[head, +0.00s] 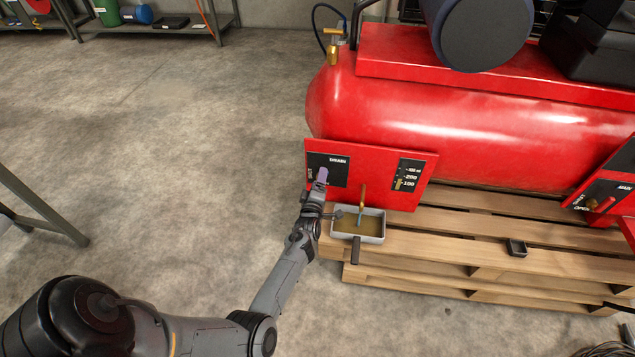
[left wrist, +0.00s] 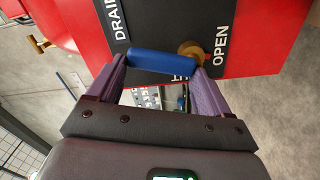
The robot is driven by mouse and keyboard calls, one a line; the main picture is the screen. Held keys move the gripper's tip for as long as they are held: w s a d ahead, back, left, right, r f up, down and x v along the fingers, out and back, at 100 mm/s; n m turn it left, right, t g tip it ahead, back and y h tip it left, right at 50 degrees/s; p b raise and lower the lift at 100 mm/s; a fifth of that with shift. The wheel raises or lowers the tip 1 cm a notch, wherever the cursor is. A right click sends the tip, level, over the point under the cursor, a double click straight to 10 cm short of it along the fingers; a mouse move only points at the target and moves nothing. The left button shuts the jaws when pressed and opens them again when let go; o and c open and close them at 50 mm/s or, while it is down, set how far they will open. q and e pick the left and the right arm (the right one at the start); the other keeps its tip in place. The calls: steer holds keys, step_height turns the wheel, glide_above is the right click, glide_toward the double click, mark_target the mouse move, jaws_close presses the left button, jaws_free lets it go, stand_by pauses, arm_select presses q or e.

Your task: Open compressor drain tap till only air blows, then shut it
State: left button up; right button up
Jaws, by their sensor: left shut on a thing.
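The drain tap has a blue lever (left wrist: 162,62) on a brass pivot (left wrist: 192,50), on a black plate marked DRAIN and OPEN. My left gripper (head: 322,178) is at this plate in the head view, and its purple fingers (left wrist: 160,80) are shut on the lever in the left wrist view. The lever lies roughly crosswise between the fingertips; another label is partly hidden behind it. A brass outlet (head: 363,194) hangs over a grey tray (head: 371,239) holding brownish liquid. A thin blue streak (head: 359,216) shows beneath the outlet. The red compressor tank (head: 450,105) stands behind. My right gripper is out of view.
A scale plate (head: 411,174) with a brass pointer is right of the tap. The compressor stands on a wooden pallet (head: 440,245), with a small dark tray (head: 516,248) on it. Another panel (head: 603,196) with a red handle is at the right. The floor at left is clear.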

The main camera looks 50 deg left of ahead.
arm_select(q)
steer(key=o, duration=1.4)
steer(key=shift+d, duration=0.1)
steer(key=p+v, duration=0.7)
steer(key=v, duration=0.3)
steer(key=shift+s+d, duration=0.25)
